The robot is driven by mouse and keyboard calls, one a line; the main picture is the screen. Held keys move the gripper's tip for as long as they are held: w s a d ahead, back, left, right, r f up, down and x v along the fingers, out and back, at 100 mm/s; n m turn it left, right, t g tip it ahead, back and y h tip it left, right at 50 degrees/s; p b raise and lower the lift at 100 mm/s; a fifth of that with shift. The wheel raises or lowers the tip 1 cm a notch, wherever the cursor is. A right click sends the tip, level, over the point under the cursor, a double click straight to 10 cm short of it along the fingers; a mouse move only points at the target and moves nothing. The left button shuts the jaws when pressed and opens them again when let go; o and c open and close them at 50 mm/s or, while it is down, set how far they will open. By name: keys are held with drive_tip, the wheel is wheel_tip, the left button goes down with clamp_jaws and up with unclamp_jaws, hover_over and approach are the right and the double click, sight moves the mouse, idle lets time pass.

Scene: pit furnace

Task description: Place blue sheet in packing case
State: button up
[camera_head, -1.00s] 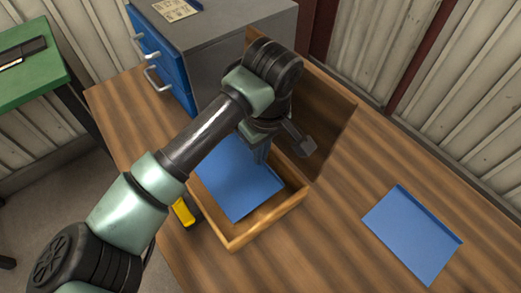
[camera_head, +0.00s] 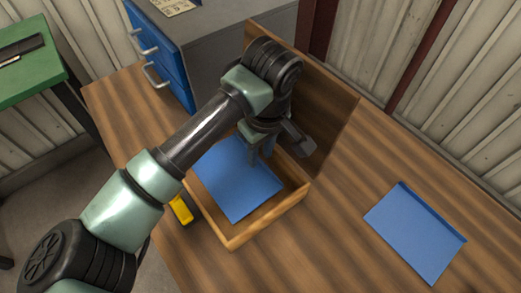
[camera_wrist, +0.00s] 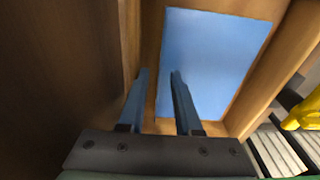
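A blue sheet (camera_head: 238,185) lies inside the open wooden packing case (camera_head: 268,223), partly hidden by my arm. It also shows in the wrist view (camera_wrist: 225,55), lying flat or nearly flat. My gripper (camera_head: 262,160) is inside the case by its hinged-lid side, over the sheet's back edge. In the wrist view its two fingers (camera_wrist: 159,75) are apart with nothing seen between them. A second blue sheet (camera_head: 415,232) with a raised edge lies on the table to the right of the case.
The case's lid (camera_head: 335,110) stands up behind my gripper. A grey cabinet with blue drawers (camera_head: 215,50) stands at the back left. A yellow-and-black object (camera_head: 181,210) sits beside the case's left wall. The wooden table (camera_head: 350,190) is clear between the case and the second sheet.

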drive_tip(key=shift+r+p, duration=0.6)
drive_tip(key=shift+p, duration=0.1)
wheel_tip(320, 180, up, 12)
drive_tip(key=s, duration=0.1)
drive_tip(key=shift+d, duration=0.35)
drive_tip(key=shift+f, duration=0.1)
